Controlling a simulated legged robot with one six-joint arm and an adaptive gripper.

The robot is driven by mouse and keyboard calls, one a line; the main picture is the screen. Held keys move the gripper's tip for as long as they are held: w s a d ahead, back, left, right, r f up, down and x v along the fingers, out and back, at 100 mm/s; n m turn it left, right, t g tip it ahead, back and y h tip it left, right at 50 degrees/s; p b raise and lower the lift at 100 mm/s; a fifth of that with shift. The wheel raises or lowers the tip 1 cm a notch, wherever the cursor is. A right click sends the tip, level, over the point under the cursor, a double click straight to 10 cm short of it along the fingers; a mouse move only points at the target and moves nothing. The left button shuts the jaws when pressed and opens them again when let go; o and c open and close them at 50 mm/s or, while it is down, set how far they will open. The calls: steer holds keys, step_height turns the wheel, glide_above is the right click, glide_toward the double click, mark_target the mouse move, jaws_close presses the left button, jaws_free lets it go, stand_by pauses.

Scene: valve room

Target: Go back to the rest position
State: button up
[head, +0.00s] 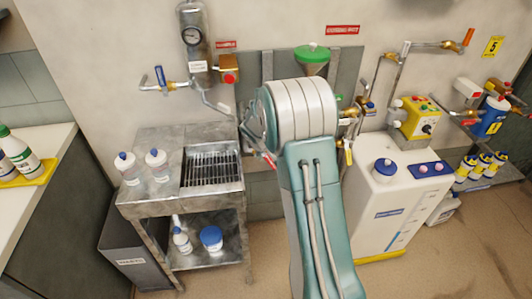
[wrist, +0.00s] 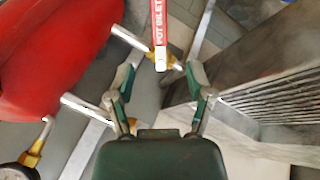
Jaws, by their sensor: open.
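My gripper (wrist: 160,76) shows in the wrist view with its two green fingers spread apart, holding nothing. A red lever handle marked POT INLET (wrist: 158,32) comes down from the top edge. Its lower end and a brass valve fitting (wrist: 168,60) show in the gap between the fingertips, and neither finger appears to touch them. I cannot tell how far beyond the tips they are. In the head view, my teal and white arm rises through the middle and hides most of the gripper and what is behind it.
A large red vessel (wrist: 55,50) with pipes lies close on the left in the wrist view. A steel sink bench (head: 150,194) stands left of my arm, a white tank (head: 385,215) right. A green funnel (head: 312,54) is behind. Open floor (head: 470,245) shows at lower right.

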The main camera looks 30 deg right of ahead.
steer(key=s+a+r+m, duration=0.1)
steer(key=s+a+r, duration=0.2)
steer(key=s+r, duration=0.25)
steer(key=s+a+r+y, duration=0.1)
steer(key=s+a+r, duration=0.25)
steer(key=r, duration=0.35)
steer(key=s+a+r+m, duration=0.1)
steer(key=s+a+r, duration=0.2)
steer(key=s+r, duration=0.25)
steer(key=s+a+r+y, duration=0.1)
steer(key=s+a, duration=0.3)
steer(key=s, duration=0.6)
steer(key=s+a+r+t+y, duration=0.1)
steer(key=s+a+r+y, duration=0.1)
steer(key=s, duration=0.7)
steer(key=a+r, duration=0.1)
steer(key=a, duration=0.1)
steer(key=shift+s+a+r+t, duration=0.2)
steer(key=shift+s+a+t, duration=0.1)
steer(key=shift+s+a, duration=0.1)
